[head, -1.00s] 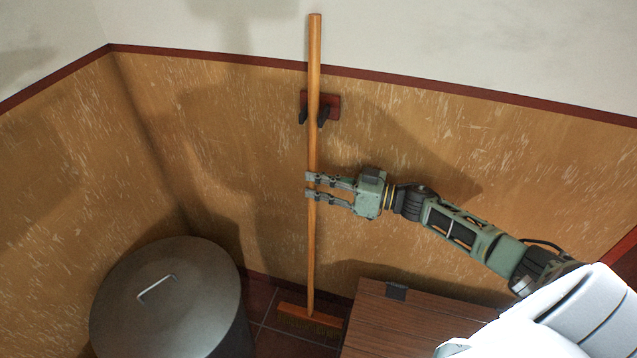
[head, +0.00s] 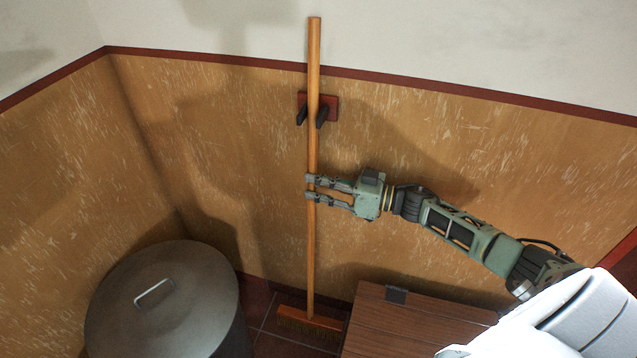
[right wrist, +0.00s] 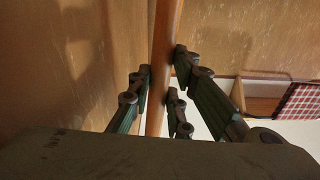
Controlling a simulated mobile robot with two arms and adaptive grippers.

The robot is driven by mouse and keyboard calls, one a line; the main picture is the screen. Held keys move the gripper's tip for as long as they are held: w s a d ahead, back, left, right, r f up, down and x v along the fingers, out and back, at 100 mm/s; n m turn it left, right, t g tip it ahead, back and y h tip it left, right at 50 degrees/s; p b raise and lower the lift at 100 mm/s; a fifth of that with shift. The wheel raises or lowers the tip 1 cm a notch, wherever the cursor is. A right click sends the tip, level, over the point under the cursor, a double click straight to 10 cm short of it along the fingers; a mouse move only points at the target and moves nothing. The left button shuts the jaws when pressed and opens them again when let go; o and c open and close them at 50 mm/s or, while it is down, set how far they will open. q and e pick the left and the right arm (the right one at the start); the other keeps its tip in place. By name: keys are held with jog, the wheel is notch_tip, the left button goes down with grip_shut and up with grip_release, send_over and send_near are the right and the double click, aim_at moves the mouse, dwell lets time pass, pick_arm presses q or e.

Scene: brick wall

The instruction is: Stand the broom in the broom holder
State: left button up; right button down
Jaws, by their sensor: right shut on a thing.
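The broom (head: 311,240) stands nearly upright along the wall, with its wide bristle head (head: 310,320) down at the tiled floor. Whether the bristles touch the floor is hard to tell. The broom holder (head: 331,105) is a small red-brown plate on the wall with two dark prongs. In the head view the handle passes across it between the prongs; its depth between them is unclear. My right gripper (head: 312,189) is shut on the handle below the holder. The handle (right wrist: 165,45) runs between its fingers in the right wrist view. My left gripper is out of view.
A grey lidded bin (head: 165,310) stands on the floor to the left of the broom. A brown wooden box or bench (head: 400,325) is close on the right of the broom head. A red checked cloth (right wrist: 303,103) shows in the right wrist view.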

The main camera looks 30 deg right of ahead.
jog(key=shift+f, duration=0.2)
jog(key=shift+f+b, duration=0.5)
jog(key=c, duration=1.5)
grip_release()
jog(key=shift+c, duration=0.2)
jog(key=v, duration=0.8)
